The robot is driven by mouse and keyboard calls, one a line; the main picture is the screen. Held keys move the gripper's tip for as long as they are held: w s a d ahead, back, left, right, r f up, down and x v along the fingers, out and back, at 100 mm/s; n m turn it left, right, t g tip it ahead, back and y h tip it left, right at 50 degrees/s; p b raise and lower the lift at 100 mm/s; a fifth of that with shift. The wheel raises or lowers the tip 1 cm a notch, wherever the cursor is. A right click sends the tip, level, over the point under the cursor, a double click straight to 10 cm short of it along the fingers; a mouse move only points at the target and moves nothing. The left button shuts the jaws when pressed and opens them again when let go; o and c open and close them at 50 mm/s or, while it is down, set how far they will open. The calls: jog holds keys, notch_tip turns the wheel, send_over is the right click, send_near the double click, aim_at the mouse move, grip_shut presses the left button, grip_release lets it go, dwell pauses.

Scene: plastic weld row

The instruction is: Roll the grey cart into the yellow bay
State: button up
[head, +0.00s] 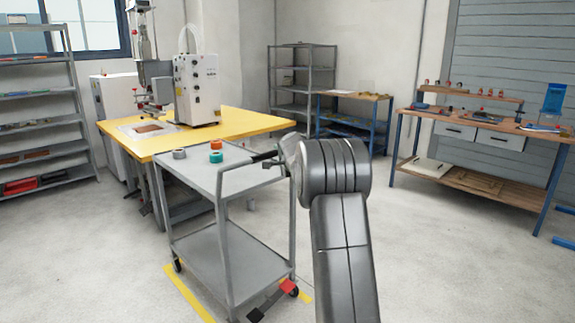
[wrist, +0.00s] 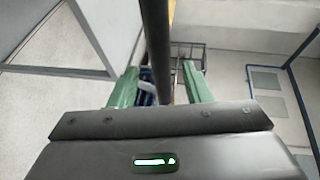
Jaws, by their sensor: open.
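The grey cart (head: 240,182) stands upright left of centre in the head view, with a top tray, a lower shelf and casters. Yellow floor lines (head: 190,293) show by its left caster, with another short piece by its right caster; the cart hides much of the floor between them. My gripper (wrist: 160,88) is open, its green fingers on either side of a dark bar, apparently the cart's handle (head: 264,156). Contact with the bar cannot be told. In the head view my arm hides most of the gripper.
Rolls of tape, including an orange one (head: 216,157), lie on the cart. A yellow-topped table (head: 240,122) with a machine stands close behind it. A wooden workbench (head: 480,125) stands at the right, shelving (head: 40,100) at the left. Floor between cart and workbench is clear.

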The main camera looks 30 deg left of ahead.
aim_at(276, 154)
jog(key=b+v, duration=0.2)
jog(key=v, duration=0.6)
dwell(0.4)
jog(key=p+x, duration=0.5)
jog(key=x, duration=0.8)
jog(key=shift+w+a+f, duration=0.1)
jog(key=shift+w+a, duration=0.05)
jog(key=shift+a, duration=0.1)
